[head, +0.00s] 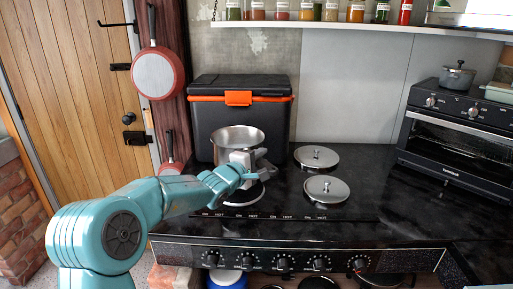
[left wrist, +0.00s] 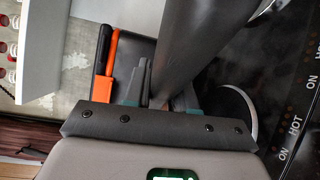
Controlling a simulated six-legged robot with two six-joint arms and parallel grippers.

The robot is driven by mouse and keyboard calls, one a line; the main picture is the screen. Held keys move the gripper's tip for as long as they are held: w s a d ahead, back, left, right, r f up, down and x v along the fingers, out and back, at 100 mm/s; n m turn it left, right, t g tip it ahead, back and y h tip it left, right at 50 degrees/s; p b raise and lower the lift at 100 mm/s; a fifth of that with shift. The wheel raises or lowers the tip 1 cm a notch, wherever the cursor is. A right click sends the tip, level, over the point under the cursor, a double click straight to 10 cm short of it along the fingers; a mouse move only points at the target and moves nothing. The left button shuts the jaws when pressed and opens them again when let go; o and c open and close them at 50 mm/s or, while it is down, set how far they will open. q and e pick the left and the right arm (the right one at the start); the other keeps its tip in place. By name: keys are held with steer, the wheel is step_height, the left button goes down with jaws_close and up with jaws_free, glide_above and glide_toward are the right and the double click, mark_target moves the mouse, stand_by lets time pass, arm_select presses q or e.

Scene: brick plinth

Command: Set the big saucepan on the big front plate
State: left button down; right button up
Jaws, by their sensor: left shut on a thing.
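The big steel saucepan (head: 228,150) is upright at the left of the hob, in front of the black cool box. My left gripper (head: 251,160) is shut on it at its near side. In the left wrist view the fingers (left wrist: 160,95) close on a grey metal part of the saucepan (left wrist: 200,38). The front left plate (head: 243,195), dark with a pale rim, lies nearer than the saucepan, partly behind my arm; a pale-rimmed plate (left wrist: 246,100) also shows in the left wrist view. I cannot tell whether the pan's base touches the hob. My right gripper is out of view.
Two steel lids, one behind (head: 316,155) and one in front (head: 326,190), lie on the right of the hob. The black cool box (head: 240,105) stands close behind the pan. A toaster oven (head: 460,130) is at the right. A jar shelf (head: 360,26) hangs above.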

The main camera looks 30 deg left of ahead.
arm_select(q)
steer(key=shift+a+f+p, duration=0.2)
steer(key=shift+f+p, duration=0.1)
steer(key=shift+f, duration=4.85)
steer(key=shift+s+d+r, duration=0.1)
steer(key=shift+d+r, duration=0.05)
steer(key=c, duration=1.4)
jaws_free()
steer(key=shift+f, duration=0.45)
steer(key=o, duration=0.5)
steer(key=shift+s+r, duration=0.1)
steer(key=shift+r, duration=0.1)
